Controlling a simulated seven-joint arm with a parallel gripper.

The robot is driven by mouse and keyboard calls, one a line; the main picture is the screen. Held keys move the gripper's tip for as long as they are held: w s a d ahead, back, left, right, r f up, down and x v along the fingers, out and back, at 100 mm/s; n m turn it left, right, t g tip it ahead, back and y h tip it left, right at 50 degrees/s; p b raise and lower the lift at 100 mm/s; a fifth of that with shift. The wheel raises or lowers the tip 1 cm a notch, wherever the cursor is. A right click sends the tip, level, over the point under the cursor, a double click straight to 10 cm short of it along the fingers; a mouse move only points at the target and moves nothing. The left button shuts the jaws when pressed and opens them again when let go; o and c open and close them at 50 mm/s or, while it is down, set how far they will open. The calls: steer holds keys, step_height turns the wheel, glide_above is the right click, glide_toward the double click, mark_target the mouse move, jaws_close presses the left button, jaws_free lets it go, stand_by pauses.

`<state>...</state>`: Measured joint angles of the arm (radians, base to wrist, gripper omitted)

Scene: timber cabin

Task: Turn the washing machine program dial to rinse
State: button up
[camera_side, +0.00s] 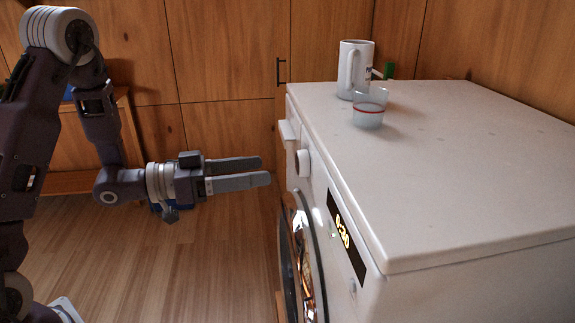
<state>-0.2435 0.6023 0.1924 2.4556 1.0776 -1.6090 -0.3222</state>
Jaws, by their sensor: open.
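The washing machine (430,190) is white and stands at the right, its front facing left towards my arm. The program dial (303,163) is a round white knob sticking out of the upper front panel. Its markings and pointer cannot be read from this side. A dark display (345,238) with yellow digits sits on the same panel, nearer the camera. My gripper (266,171) is open and empty, held level with its fingers pointing right at the dial. In the picture a gap shows between the fingertips and the dial.
On the machine's top stand a white mug (354,70) and a clear cup with a red band (370,108). A small green item (389,69) is behind them. The round door (303,255) is below the dial. The wooden floor (180,260) under my gripper looks clear.

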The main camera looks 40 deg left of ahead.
mark_target(297, 165)
steer(key=x, duration=0.7)
steer(key=shift+d+r, duration=0.1)
steer(key=shift+r, duration=0.05)
steer(key=c, duration=1.4)
steer(key=shift+o, duration=0.2)
steer(key=shift+m, duration=0.3)
steer(key=m, duration=0.3)
steer(key=shift+m+h, duration=0.3)
steer(key=shift+m, duration=0.1)
steer(key=shift+m+h, duration=0.3)
steer(key=shift+m, duration=2)
steer(key=o, duration=1.4)
steer(key=shift+c, duration=0.2)
